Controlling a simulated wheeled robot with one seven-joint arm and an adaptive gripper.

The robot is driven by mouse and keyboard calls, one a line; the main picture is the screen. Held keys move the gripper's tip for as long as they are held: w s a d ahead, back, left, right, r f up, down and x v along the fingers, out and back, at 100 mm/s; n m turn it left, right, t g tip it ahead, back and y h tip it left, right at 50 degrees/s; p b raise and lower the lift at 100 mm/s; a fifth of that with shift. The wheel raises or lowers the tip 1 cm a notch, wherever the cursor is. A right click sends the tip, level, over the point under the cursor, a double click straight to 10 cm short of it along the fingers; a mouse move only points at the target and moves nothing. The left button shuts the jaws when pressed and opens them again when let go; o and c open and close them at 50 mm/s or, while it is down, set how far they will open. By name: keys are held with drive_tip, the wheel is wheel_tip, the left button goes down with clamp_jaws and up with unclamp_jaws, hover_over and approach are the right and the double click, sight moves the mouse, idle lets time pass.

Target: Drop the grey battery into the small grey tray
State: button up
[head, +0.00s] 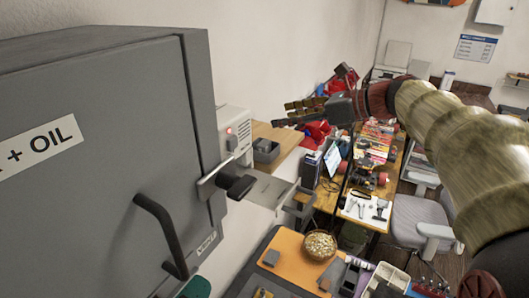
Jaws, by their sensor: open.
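My gripper (287,113) is at the upper middle of the head view, at the end of my arm reaching in from the right. Its fingers point left and are apart, with nothing seen between them. A small grey open container (266,150), which may be the small grey tray, sits on a wooden surface by the wall, lower in the picture than my gripper. A small grey block (271,257) lies on the orange mat at the lower middle. It may be the grey battery, but it is too small to be sure.
A large grey cabinet (110,120) with a handle fills the left side. A bowl of small pale pieces (319,245) and a grey bin (332,274) stand near the orange mat (290,243). A cluttered workbench and a grey chair (418,222) are further right.

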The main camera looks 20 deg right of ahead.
drive_tip(key=v, duration=0.6)
drive_tip(key=shift+s+d, duration=0.2)
drive_tip(key=shift+r, duration=0.1)
drive_tip(key=s+d+f+n+g+h+b, duration=0.1)
drive_tip(key=s+d+f+n+h, duration=0.15)
drive_tip(key=f+n, duration=0.4)
drive_tip(key=s+d+f+n+g+h+b, duration=0.1)
drive_tip(key=s+f+n+g+h, duration=0.15)
drive_tip(key=f, duration=0.75)
drive_tip(key=s+a+f+n+h+b, duration=0.1)
drive_tip(key=s+a+f+n+b, duration=0.3)
drive_tip(key=f, duration=0.5)
drive_tip(key=s+a+f+n+h+b, duration=0.2)
drive_tip(key=s+a+f+n+b, duration=0.1)
drive_tip(key=s+f+n+b, duration=0.4)
drive_tip(key=s+a+f+n+h+b, duration=0.1)
drive_tip(key=s+a+f+n+b, duration=0.3)
drive_tip(key=s+f, duration=0.5)
wheel_tip(320, 180, down, 3)
drive_tip(key=n+b, duration=0.2)
drive_tip(key=n, duration=0.1)
drive_tip(key=shift+a+h+b, duration=0.3)
